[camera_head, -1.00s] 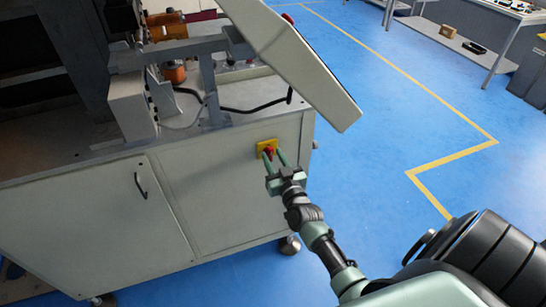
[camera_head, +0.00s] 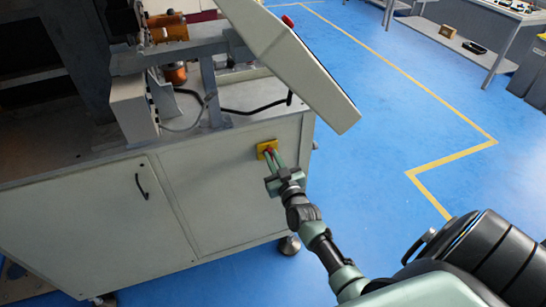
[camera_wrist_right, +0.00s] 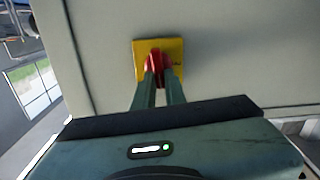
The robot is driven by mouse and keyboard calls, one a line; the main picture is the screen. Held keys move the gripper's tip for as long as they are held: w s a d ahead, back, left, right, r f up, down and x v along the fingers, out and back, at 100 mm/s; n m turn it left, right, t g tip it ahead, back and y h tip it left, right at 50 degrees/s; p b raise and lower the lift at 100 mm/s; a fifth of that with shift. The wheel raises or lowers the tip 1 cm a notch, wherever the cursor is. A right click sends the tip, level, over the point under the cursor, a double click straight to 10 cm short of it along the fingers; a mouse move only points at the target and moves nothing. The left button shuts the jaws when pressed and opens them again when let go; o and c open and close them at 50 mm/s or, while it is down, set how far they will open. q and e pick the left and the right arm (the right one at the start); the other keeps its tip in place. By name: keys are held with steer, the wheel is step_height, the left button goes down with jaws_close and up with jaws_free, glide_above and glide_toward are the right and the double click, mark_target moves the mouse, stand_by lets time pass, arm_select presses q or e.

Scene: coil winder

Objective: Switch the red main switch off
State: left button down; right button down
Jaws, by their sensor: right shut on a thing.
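The red main switch (camera_wrist_right: 155,61) sits on a yellow plate (camera_wrist_right: 177,48) on the cabinet's side panel. In the head view the yellow plate (camera_head: 262,147) shows near the panel's upper right, with the red switch (camera_head: 269,151) partly hidden by my fingers. My right gripper (camera_head: 272,156) is shut on the red switch. In the right wrist view its two green fingers (camera_wrist_right: 158,80) converge on the knob from either side and hide its lower part. My left gripper is not in view.
The grey machine cabinet (camera_head: 220,205) has a door with a black handle (camera_head: 141,186) on the left. A tilted panel box (camera_head: 300,70) overhangs above the switch. Blue floor (camera_head: 390,130) with yellow lines is free to the right.

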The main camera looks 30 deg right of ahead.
steer(key=n, duration=0.5)
steer(key=f+n, duration=0.1)
steer(key=n, duration=0.4)
steer(key=a+n, duration=0.1)
steer(key=n, duration=0.5)
steer(key=shift+w+a+f+b, duration=0.1)
steer(key=shift+f+b, duration=0.15)
steer(key=shift+b, duration=0.15)
steer(key=shift+n, duration=0.4)
steer(key=c, duration=1.5)
jaws_free()
steer(key=shift+o, duration=0.2)
steer(key=v, duration=0.7)
steer(key=shift+s+a+b, duration=0.15)
steer(key=shift+s+b, duration=0.25)
